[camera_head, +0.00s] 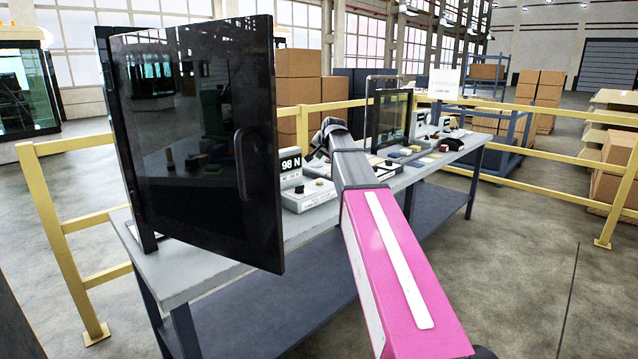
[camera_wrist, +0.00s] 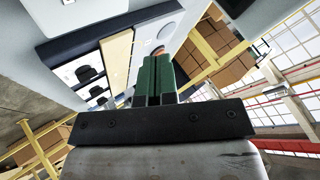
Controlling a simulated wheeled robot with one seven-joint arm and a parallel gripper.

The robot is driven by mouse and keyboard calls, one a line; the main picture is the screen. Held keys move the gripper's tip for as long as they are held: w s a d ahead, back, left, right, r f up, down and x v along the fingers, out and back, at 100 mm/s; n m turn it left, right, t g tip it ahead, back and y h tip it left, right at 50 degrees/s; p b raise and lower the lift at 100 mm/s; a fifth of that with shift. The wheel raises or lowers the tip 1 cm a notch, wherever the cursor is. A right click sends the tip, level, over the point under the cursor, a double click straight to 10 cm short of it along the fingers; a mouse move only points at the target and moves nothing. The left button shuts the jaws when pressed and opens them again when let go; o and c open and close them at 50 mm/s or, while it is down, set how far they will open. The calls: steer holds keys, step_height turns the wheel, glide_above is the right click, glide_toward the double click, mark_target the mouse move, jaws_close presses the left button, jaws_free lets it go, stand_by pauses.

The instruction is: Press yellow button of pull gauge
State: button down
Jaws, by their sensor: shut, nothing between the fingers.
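In the head view a grey gauge unit (camera_head: 310,196) stands on the bench behind the dark door. Its display (camera_head: 291,165) reads 98 N, and a dark knob shows on its base.
A dark glossy door panel (camera_head: 200,150) stands upright at the bench's left end, covering part of it. More devices and small coloured items (camera_head: 405,152) lie farther along the bench (camera_head: 190,268). Yellow rails (camera_head: 60,225) run behind it.

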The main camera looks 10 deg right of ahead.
steer(key=shift+f, duration=3.7)
steer(key=shift+f, duration=0.2)
steer(key=shift+f, duration=0.2)
steer(key=shift+f, duration=0.5)
steer(key=shift+r, duration=0.95)
steer(key=shift+r, duration=2.5)
